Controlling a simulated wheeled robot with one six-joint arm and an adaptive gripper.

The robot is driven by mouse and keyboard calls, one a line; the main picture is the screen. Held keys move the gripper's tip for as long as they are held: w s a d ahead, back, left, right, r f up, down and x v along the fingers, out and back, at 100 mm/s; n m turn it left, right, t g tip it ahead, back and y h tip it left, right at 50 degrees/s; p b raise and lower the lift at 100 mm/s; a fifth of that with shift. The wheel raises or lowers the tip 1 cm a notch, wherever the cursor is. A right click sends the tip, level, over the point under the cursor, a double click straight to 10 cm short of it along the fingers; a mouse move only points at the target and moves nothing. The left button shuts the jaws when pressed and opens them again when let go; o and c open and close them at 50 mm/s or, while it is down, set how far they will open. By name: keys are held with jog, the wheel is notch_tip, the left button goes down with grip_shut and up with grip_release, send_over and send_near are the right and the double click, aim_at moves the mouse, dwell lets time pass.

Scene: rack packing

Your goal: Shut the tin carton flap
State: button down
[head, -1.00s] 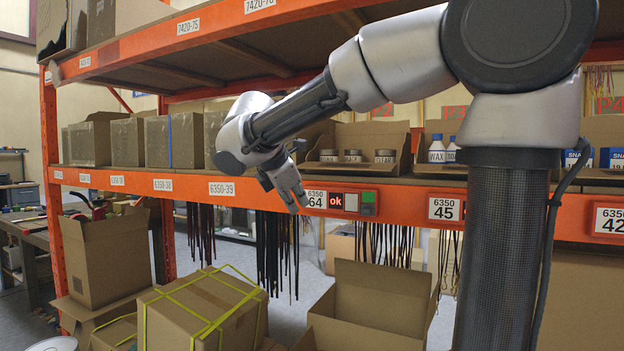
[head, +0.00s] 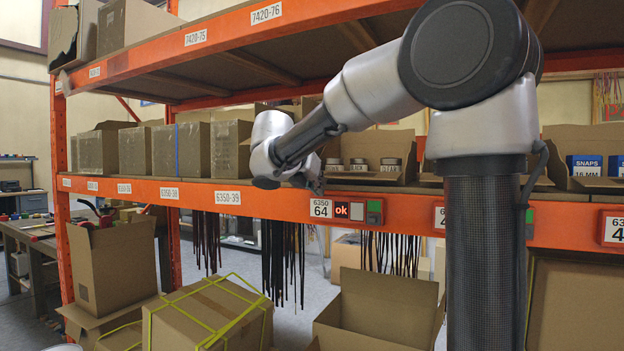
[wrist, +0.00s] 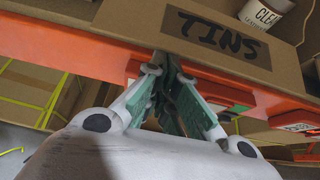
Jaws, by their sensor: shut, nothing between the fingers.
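The tin carton (head: 350,177) is a brown open-topped box on the middle shelf in the head view, with several tins (head: 360,164) showing inside. Its raised brown flap (head: 378,143) stands upright behind the tins. In the wrist view a brown panel of the carton marked TINS (wrist: 255,40) fills the top, with a white tin (wrist: 265,14) behind its edge. My gripper (head: 318,188) is at the carton's left front, by the shelf edge. It also shows in the wrist view (wrist: 168,75), just below the TINS panel. It is shut and empty; I cannot tell whether it touches the panel.
The orange shelf beam (head: 270,198) runs below the carton, with a red display (head: 342,209) on it. Closed cartons (head: 190,149) stand to the left. An upper shelf (head: 225,38) hangs above. Open and strapped boxes (head: 210,310) stand below.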

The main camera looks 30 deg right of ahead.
jog(key=shift+w+d+f, duration=0.15)
jog(key=shift+d+f, duration=0.05)
jog(key=shift+d, duration=0.1)
jog(key=shift+r, duration=0.2)
